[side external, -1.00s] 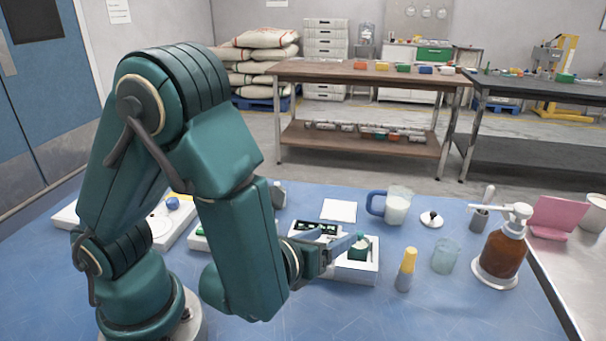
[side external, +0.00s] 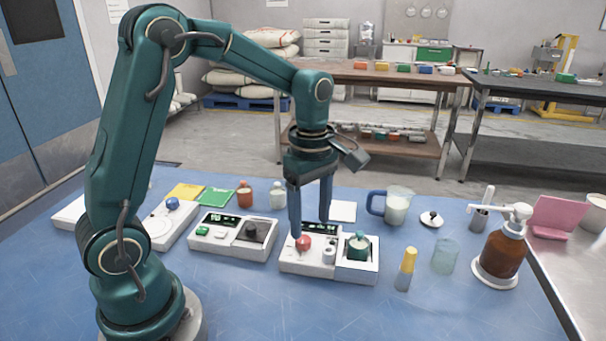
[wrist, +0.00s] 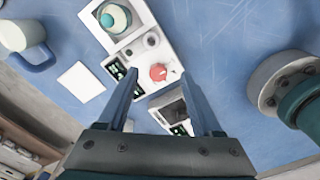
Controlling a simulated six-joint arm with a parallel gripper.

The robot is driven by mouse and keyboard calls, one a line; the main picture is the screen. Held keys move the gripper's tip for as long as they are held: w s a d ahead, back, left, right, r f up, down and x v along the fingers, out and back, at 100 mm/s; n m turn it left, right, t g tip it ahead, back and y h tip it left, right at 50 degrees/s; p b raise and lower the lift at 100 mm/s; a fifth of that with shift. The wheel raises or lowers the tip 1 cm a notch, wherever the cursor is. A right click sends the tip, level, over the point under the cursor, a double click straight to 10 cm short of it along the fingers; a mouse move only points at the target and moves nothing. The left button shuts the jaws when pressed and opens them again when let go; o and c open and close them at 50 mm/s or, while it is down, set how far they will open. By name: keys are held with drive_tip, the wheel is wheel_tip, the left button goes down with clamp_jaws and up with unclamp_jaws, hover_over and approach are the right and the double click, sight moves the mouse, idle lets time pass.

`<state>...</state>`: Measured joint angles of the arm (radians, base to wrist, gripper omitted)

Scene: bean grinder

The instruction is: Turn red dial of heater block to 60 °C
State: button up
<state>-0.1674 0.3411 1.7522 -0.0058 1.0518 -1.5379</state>
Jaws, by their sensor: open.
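The heater block (side external: 308,268) is a white unit on the blue table with a red dial (side external: 303,243) on its left part, a grey knob (side external: 329,254) and a well holding a teal-capped vessel (side external: 358,246) on its right. My gripper (side external: 310,228) points down above the block with its two fingers apart and empty. In the side view one finger ends close to the red dial. I cannot read the block's display or the dial setting.
A second white unit (side external: 228,245) with a green button stands just left. A blue-handled jug (side external: 397,207), yellow-capped bottle (side external: 406,270), glass (side external: 445,256) and amber pump bottle (side external: 502,252) stand right. The front table is clear.

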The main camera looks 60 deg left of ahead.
sight(304, 239)
drive_tip(key=shift+a+r+n, duration=0.1)
drive_tip(key=shift+a+n, duration=0.2)
drive_tip(key=shift+a, duration=0.45)
drive_tip(key=shift+a+f, duration=0.2)
drive_tip(key=shift+a, duration=0.05)
drive_tip(key=shift+s+f, duration=0.1)
drive_tip(key=shift+f, duration=2.3)
clamp_jaws()
